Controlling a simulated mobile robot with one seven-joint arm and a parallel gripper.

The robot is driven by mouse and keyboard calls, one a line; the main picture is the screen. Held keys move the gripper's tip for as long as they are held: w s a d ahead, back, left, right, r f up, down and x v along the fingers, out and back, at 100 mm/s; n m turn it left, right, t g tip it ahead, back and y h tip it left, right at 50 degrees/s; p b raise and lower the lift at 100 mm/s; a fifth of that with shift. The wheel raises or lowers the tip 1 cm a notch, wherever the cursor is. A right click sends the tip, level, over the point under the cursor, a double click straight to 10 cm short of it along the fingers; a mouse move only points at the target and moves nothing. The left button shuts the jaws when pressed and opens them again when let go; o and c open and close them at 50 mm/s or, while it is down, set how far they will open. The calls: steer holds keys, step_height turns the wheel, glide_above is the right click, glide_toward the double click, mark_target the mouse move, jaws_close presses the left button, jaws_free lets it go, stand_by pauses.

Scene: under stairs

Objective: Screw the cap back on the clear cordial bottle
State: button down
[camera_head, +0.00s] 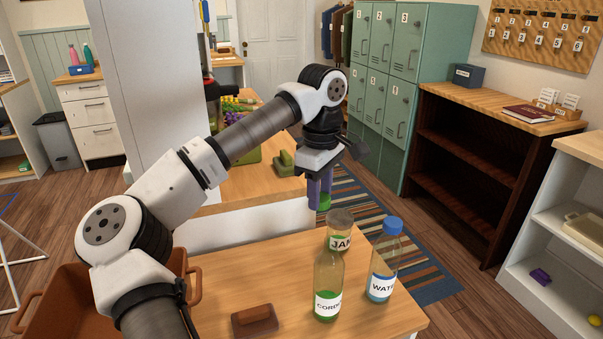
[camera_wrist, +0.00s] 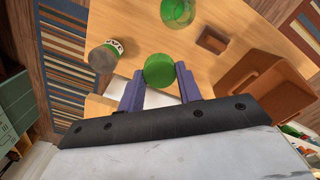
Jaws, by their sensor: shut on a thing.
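The clear cordial bottle (camera_head: 328,278) stands upright at the front of the wooden table, with green liquid low inside and no cap on its neck. In the wrist view a round container with green inside, likely the same bottle (camera_wrist: 178,12), is cut by the top edge. My gripper (camera_head: 320,200) is shut on a green cap (camera_head: 325,201) between its purple fingers. The cap (camera_wrist: 159,71) also shows from above in the wrist view. The gripper holds it above and behind the cordial bottle, apart from it.
A jam jar (camera_head: 340,226) stands just behind the cordial bottle. A blue-capped water bottle (camera_head: 383,268) stands close to its right. A brown block-like object (camera_head: 254,319) lies left on the table (camera_head: 230,277). A brown crate (camera_head: 68,300) is at the left.

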steer(key=m+p, duration=0.2)
steer(key=p, duration=0.1)
glide_toward(330, 239)
steer(key=shift+s+d+f+b, duration=0.1)
steer(key=shift+f+b, duration=1)
steer(key=shift+f, duration=0.25)
steer(key=shift+s+d+f+b, duration=0.1)
steer(key=shift+f+b, duration=0.95)
steer(key=shift+f, duration=0.35)
steer(key=shift+f+b, duration=1.2)
steer(key=shift+f, duration=0.05)
